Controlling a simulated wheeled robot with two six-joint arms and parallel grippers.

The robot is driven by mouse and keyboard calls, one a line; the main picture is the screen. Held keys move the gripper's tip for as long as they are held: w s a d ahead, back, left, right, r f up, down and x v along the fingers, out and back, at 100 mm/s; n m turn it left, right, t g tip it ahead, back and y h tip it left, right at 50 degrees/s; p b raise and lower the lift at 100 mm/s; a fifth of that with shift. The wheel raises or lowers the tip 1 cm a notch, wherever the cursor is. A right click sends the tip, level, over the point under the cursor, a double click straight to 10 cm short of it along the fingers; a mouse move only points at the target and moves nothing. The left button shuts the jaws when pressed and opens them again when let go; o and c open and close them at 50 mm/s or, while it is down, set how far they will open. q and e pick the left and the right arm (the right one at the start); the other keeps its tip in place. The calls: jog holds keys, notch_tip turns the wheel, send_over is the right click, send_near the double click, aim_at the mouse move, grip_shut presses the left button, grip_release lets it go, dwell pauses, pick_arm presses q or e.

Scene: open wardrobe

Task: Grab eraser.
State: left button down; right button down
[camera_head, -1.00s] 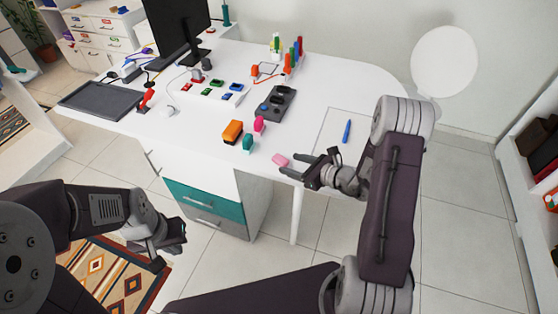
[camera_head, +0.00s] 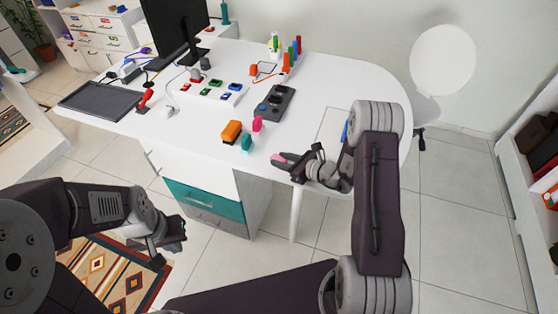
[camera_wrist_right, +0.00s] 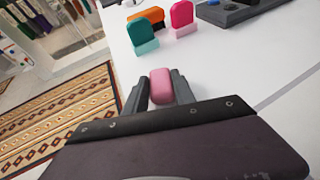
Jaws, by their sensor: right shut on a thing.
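The pink eraser (camera_wrist_right: 161,86) sits between the two fingers of my right gripper (camera_wrist_right: 160,92) in the right wrist view. The fingers are shut on it, one on each side. In the head view my right gripper (camera_head: 283,158) is low over the front edge of the white desk, and only a little pink of the eraser (camera_head: 278,157) shows there. I cannot tell whether the eraser still touches the desk. My left gripper (camera_head: 176,243) hangs over the rug, away from the desk. Its fingers are too unclear to tell open from shut.
Orange (camera_head: 231,132), teal (camera_head: 247,142) and pink (camera_head: 257,124) items stand on the desk (camera_head: 330,85) just left of my right gripper. A dark grey device (camera_head: 273,103) lies behind them. A blue pen (camera_head: 345,131) is partly hidden by my right arm.

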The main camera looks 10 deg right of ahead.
aim_at(285, 159)
jog(key=shift+r, duration=0.1)
jog(key=r, duration=0.3)
jog(key=d+r, duration=0.1)
jog(key=shift+w+d+r, duration=0.1)
jog(key=shift+w+r, duration=0.2)
jog(key=shift+r, duration=0.05)
jog(key=w+d+r, duration=0.3)
jog(key=d+r, duration=0.3)
jog(key=d, duration=0.3)
jog(key=shift+w+d+b, duration=0.3)
jog(key=shift+w+d, duration=0.05)
jog(key=shift+w, duration=0.05)
